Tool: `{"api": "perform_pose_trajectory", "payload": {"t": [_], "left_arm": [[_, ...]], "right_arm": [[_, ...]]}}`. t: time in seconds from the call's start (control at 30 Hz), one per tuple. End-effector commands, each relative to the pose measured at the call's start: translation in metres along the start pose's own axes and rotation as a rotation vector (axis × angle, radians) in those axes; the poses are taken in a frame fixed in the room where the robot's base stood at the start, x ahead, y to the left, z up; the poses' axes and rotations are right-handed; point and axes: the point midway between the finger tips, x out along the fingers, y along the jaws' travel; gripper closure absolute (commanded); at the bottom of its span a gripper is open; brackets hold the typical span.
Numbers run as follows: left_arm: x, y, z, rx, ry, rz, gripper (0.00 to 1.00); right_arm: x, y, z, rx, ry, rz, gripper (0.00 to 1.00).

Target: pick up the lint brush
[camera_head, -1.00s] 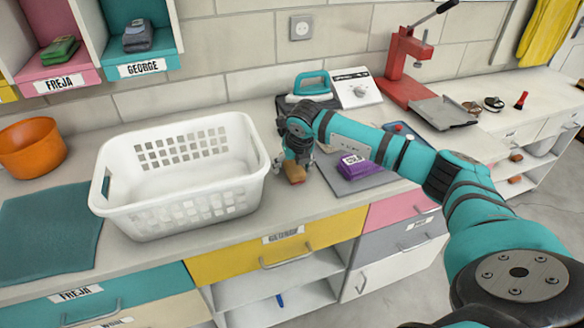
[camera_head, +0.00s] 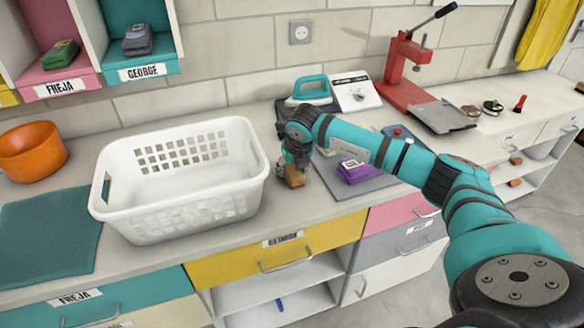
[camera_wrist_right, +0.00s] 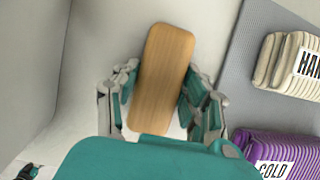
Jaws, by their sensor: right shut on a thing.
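The lint brush shows as a wooden block (camera_wrist_right: 162,75) between the fingers in the right wrist view; its underside is hidden. In the head view the brush (camera_head: 294,177) is a small brown piece under my right gripper (camera_head: 292,165), just right of the white basket. My right gripper (camera_wrist_right: 162,100) has one finger on each side of the wood and is shut on it. I cannot tell whether the brush touches the counter. My left gripper is not in view.
The white laundry basket (camera_head: 180,215) stands close on the left. A grey mat (camera_head: 375,184) with a purple folded cloth (camera_head: 357,170) lies on the right. An iron (camera_head: 311,90) stands behind. An orange bowl (camera_head: 30,150) is at far left.

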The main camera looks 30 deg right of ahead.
Motion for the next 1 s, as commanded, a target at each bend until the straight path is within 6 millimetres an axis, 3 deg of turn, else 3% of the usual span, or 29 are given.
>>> {"api": "perform_pose_trajectory", "payload": {"t": [0.27,0.8,1.0], "left_arm": [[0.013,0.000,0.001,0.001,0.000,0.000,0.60],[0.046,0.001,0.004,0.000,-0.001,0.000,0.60],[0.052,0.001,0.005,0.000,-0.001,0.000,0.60]], "right_arm": [[-0.032,0.000,0.015,0.001,-0.006,0.002,0.91],[-0.089,-0.002,-0.097,-0.003,-0.002,-0.003,0.91],[-0.104,-0.002,-0.121,0.000,-0.002,-0.002,0.91]]}}
